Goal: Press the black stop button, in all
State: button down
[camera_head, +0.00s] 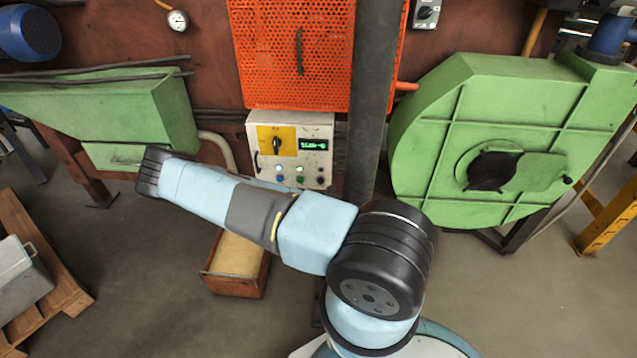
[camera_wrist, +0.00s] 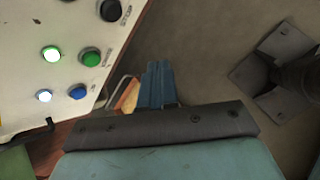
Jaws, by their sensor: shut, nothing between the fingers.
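The black button (camera_wrist: 110,10) sits at the upper edge of the white control panel (camera_wrist: 25,80) in the wrist view, with a label beside it. A green button (camera_wrist: 90,58) and a blue button (camera_wrist: 77,91) are in the same row. In the head view the black button (camera_head: 320,180) is at the lower right of the control panel (camera_head: 322,130). My gripper (camera_wrist: 159,68) is shut and empty. In the wrist view it appears right of the panel and below the black button, apart from it in the picture. My arm hides the gripper in the head view.
Lit lamps (camera_wrist: 50,53) sit beside the buttons. The panel also has a rotary switch on a yellow plate (camera_head: 264,139) and a green display (camera_head: 313,144). A dark vertical pipe (camera_head: 370,90) stands right of the panel. A sand-filled box (camera_head: 236,256) is on the floor below.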

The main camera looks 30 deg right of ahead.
aim_at(321, 181)
jog(key=shift+s+d+f+n, duration=0.1)
jog(key=shift+d+f+n, duration=0.2)
jog(key=shift+f+n, duration=0.2)
jog(key=w+d, duration=0.5)
jog(key=w, duration=0.2)
dwell(0.5)
jog(key=shift+w+d, duration=0.1)
jog(key=shift+w, duration=0.1)
dwell(1.8)
jog(key=shift+w+d, duration=0.15)
jog(key=shift+w, duration=0.05)
jog(key=shift+w+d, duration=0.2)
jog(key=shift+w, duration=0.15)
dwell(0.9)
jog(key=shift+s, duration=0.15)
jog(key=shift+s+a, duration=0.45)
jog(key=shift+s, duration=0.1)
